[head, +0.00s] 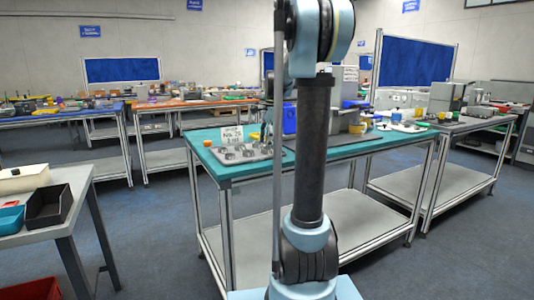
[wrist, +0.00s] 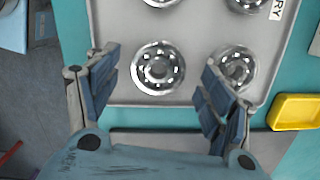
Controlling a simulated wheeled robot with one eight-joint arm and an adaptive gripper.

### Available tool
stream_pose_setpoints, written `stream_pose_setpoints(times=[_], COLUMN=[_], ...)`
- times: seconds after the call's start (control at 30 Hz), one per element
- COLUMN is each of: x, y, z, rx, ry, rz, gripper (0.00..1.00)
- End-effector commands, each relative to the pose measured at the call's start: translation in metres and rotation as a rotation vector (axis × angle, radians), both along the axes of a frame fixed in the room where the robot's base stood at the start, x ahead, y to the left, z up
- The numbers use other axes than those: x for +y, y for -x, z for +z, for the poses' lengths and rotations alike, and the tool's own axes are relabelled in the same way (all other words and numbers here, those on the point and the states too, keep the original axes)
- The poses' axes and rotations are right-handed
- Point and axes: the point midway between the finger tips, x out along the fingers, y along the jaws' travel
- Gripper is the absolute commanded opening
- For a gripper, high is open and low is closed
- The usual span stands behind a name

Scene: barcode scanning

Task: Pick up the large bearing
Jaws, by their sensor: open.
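A grey tray (wrist: 195,25) on a teal table holds several metal ball bearings. The front-left bearing (wrist: 158,68) looks slightly larger than the front-right bearing (wrist: 236,67); I cannot tell for sure which is the large one. Two more bearings, back left (wrist: 162,2) and back right (wrist: 246,4), are cut off by the picture's top edge. My gripper (wrist: 161,64) is open and empty, above the tray, with its fingers on either side of the front-left bearing. Its right finger partly covers the front-right bearing. The tray (head: 240,155) also shows at the table's left end in the head view.
A yellow bin (wrist: 296,112) stands right of the tray. A label card (head: 232,134) stands behind the tray in the head view. A blue bin (head: 289,119) stands further right on the teal table (head: 232,171). My arm hides part of the table.

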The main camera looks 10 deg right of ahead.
Motion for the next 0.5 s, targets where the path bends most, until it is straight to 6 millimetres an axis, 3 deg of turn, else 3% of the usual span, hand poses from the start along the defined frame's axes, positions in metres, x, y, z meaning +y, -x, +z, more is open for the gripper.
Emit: stream_pose_setpoints(times=[0.13, 0.37, 0.4, 0.5], x=[0.0016, 0.0018, 0.0018, 0.0017], y=[0.0003, 0.0004, 0.0005, 0.0005], z=[-0.0118, -0.0136, -0.0135, -0.0134], rx=[-0.001, -0.001, -0.001, -0.001], ry=[-0.001, -0.001, -0.001, -0.001], rz=[0.001, 0.001, 0.001, 0.001], gripper=[0.74, 0.74, 0.72, 0.49])
